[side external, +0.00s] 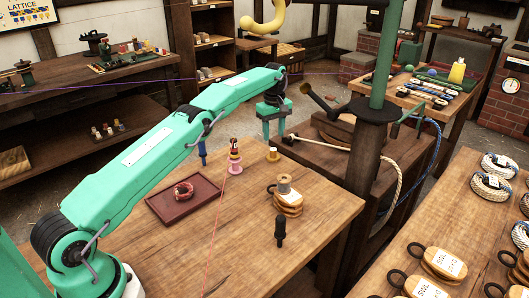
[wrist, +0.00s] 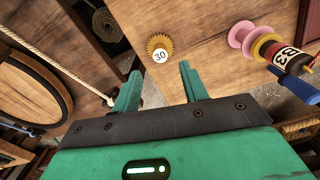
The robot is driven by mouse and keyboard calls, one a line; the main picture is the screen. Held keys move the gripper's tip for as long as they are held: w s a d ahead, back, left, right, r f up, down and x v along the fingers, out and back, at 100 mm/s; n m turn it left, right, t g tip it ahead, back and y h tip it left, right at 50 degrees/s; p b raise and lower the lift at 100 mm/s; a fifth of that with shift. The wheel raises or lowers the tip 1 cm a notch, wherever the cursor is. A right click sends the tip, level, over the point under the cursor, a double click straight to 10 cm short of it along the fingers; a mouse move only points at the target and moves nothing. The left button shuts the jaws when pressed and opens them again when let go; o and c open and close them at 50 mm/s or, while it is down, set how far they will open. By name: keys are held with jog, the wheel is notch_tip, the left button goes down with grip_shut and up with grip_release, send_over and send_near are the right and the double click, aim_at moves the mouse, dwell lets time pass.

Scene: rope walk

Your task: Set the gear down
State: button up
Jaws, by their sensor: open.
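The gear is a toothed brass-yellow disc with a white label marked 30. It lies on the wooden table near its edge in the wrist view (wrist: 158,47). In the side view the gear (side external: 273,155) shows small at the table's far edge. My gripper (side external: 273,133) is green and above it, with its fingers pointing down. In the wrist view my gripper (wrist: 159,78) has its two fingers spread apart with nothing between them. The gear shows just beyond the fingertips, between their lines, apart from both fingers.
A stack of colored spools (side external: 235,156) with a pink base stands left of the gear. A dark red tray (side external: 184,198) holds a red coil. Wooden discs (side external: 287,200) and a dark peg (side external: 280,230) stand nearer. A post (side external: 380,80) rises at right.

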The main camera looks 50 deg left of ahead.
dwell(0.6)
jog(key=s+d+r+m+t, duration=0.1)
jog(key=s+d+r+m, duration=0.3)
jog(key=r, duration=0.5)
jog(key=s+d+r+m+t, duration=0.15)
jog(key=s+r, duration=0.35)
jog(key=r, duration=0.5)
jog(key=s+d+r+m+t, duration=0.1)
jog(key=s+d+r+m, duration=0.15)
jog(key=s, duration=0.45)
jog(key=s+d+r+m, duration=0.2)
jog(key=s+d, duration=0.1)
jog(key=s, duration=0.4)
jog(key=s+d+f+m+t, duration=0.1)
jog(key=s+f+m, duration=0.1)
jog(key=s, duration=0.8)
jog(key=s+d+f+m+t, duration=0.1)
jog(key=s+f, duration=0.4)
jog(key=s, duration=0.5)
jog(key=shift+s+d+f+m, duration=0.25)
jog(key=shift+d+m, duration=0.25)
jog(key=shift+m, duration=0.7)
